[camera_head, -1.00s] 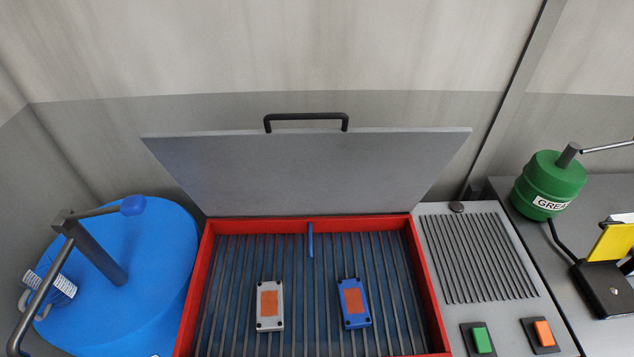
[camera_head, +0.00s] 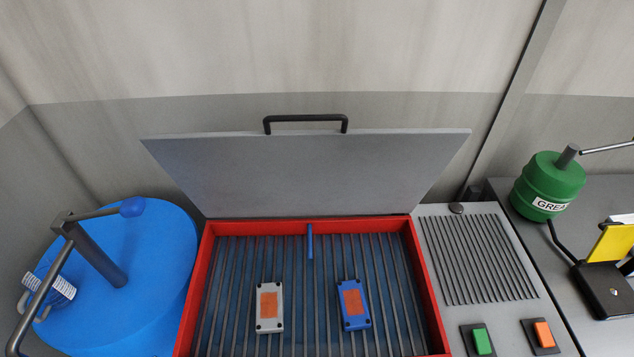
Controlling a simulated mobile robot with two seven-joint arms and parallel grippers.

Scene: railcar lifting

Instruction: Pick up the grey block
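The grey block (camera_head: 269,307) lies on dark slats inside a red-rimmed box (camera_head: 196,293). It has an orange patch on top and dark corners. A blue block (camera_head: 353,305) with a similar orange patch lies to its right, apart from it. Neither of my grippers is in view, and nothing touches the grey block.
The box's grey lid (camera_head: 308,172) stands open at the back with a black handle (camera_head: 305,119). A blue drum (camera_head: 150,270) with a lever stands left. A ribbed panel (camera_head: 480,258), green button (camera_head: 482,340) and orange button (camera_head: 544,333) are right. A green canister (camera_head: 548,184) stands farther right.

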